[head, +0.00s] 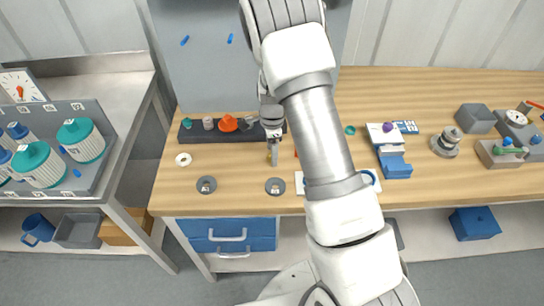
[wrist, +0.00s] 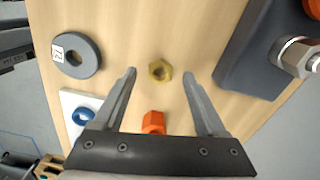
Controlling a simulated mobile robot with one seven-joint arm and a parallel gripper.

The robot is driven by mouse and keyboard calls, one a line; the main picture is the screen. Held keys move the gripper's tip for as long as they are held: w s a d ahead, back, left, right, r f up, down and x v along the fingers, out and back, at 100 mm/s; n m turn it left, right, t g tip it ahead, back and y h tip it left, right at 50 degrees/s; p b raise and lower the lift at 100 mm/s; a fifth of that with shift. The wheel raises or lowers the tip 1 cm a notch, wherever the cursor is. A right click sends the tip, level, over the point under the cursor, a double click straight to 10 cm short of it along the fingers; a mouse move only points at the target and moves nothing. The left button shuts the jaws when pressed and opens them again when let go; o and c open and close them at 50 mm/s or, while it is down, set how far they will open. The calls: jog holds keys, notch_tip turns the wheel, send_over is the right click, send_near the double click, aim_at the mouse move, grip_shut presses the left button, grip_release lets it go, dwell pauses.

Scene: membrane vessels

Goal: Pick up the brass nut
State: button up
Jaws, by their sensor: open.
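The brass nut (wrist: 160,70) lies on the wooden bench top in the wrist view, a small yellow hexagonal piece with a hole. My gripper (wrist: 160,75) is open, with one finger on either side of the nut in the picture and bare wood showing between nut and fingers. I cannot tell how far the fingertips are above the bench. In the head view my gripper (head: 273,152) points down over the bench in front of the dark rail, and the nut is mostly hidden there.
An orange nut (wrist: 153,122) sits close by, between the fingers nearer the palm. A dark rail (wrist: 255,55) with a steel fitting (wrist: 298,58) stands right. A grey ring (wrist: 76,55) and a white plate (wrist: 68,98) with a blue ring lie left.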

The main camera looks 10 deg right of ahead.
jog(key=shift+f, duration=0.4)
jog(key=shift+c, duration=0.3)
grip_shut()
jog(key=shift+r, duration=0.1)
